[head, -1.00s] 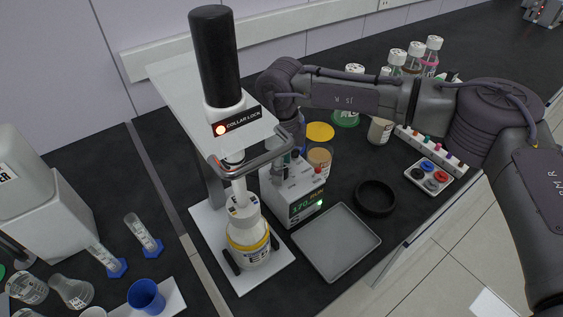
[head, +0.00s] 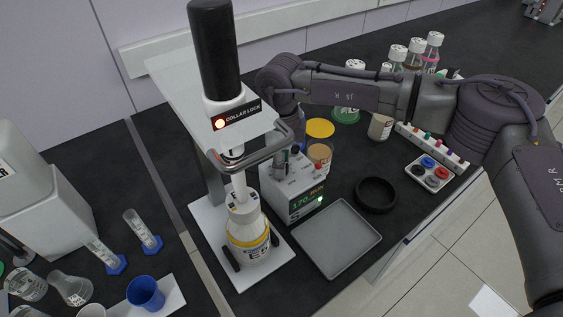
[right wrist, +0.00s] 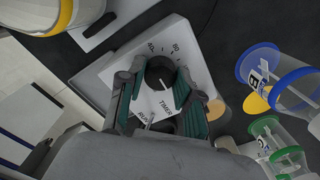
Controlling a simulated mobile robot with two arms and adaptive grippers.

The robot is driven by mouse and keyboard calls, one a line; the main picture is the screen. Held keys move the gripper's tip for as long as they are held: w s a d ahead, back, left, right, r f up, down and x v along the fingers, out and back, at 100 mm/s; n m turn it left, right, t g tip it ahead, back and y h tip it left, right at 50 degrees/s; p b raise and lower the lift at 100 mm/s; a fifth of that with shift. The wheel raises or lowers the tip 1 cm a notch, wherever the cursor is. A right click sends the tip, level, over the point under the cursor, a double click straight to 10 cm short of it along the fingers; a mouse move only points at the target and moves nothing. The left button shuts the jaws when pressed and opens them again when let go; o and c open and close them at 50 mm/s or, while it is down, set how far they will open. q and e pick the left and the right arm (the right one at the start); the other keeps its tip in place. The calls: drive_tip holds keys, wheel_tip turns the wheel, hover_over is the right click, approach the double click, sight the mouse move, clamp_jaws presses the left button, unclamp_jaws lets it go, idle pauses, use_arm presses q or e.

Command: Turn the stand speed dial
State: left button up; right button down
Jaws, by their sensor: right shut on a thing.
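The stand's white control box (head: 292,186) sits beside the stand, with a green display reading about 170 and a lit green lamp. In the right wrist view its white top face (right wrist: 185,52) carries a printed scale and a dark round dial (right wrist: 160,68) with a pale pointer line. My right gripper (right wrist: 158,82) is shut on this dial from above, one finger on each side. In the head view my right gripper (head: 282,152) is partly hidden. My left gripper is not in view.
The stand (head: 217,75) with its COLLAR LOCK label and grey handle rises left of the box, over a yellow-banded bottle (head: 249,242). Jars stand close behind the box. A grey tray (head: 338,268) and a black ring (head: 376,206) lie to its right.

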drive_tip(key=n+b, duration=0.2)
drive_tip(key=b, duration=0.1)
drive_tip(key=shift+f+n, duration=0.25)
drive_tip(key=shift+n, duration=0.15)
drive_tip(key=shift+n+b, duration=0.8)
drive_tip(key=shift+n, duration=0.1)
drive_tip(key=n+b, duration=0.1)
drive_tip(key=n, duration=0.1)
drive_tip(key=shift+r+n+b, duration=0.1)
drive_tip(key=shift+n+b, duration=0.25)
drive_tip(key=shift+n, duration=0.05)
drive_tip(key=n+b, duration=0.1)
drive_tip(key=n, duration=0.2)
drive_tip(key=shift+n+b, duration=0.3)
drive_tip(key=n+b, duration=0.1)
drive_tip(key=n, duration=0.2)
drive_tip(key=shift+r+n, duration=0.1)
drive_tip(key=shift+n, duration=0.2)
drive_tip(key=n, duration=0.3)
drive_tip(key=shift+n+b, duration=0.3)
drive_tip(key=n, duration=0.4)
drive_tip(key=shift+r, duration=0.1)
drive_tip(key=shift+n, duration=2.2)
